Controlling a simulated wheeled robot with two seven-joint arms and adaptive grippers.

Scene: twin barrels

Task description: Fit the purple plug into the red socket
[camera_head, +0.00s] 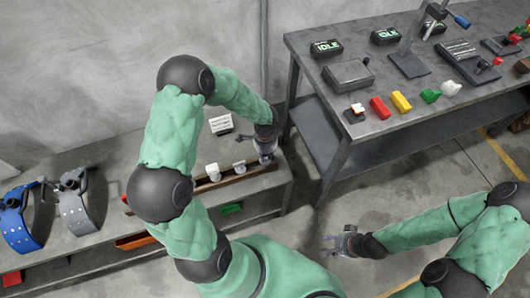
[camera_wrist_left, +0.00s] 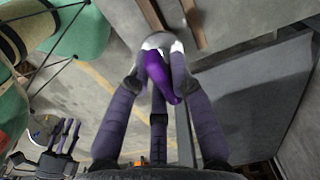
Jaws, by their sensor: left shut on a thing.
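My left gripper (camera_head: 266,157) is at the right end of the low bench, by a brown rail. The left wrist view shows its fingers closed around the purple plug (camera_wrist_left: 158,78), whose tapered end points toward the palm. In the head view the plug is hidden by the gripper. My right gripper (camera_head: 338,243) is open and empty over the floor, away from both benches; it also shows in the left wrist view (camera_wrist_left: 60,140). A red block (camera_head: 380,107) lies on the right workbench; I cannot tell whether it is the red socket.
The brown rail (camera_head: 222,182) holds white pieces (camera_head: 212,171). A white sign (camera_head: 221,124) stands behind it. The right workbench carries yellow (camera_head: 401,101) and green (camera_head: 430,95) blocks and dark boxes. Floor lies between the benches.

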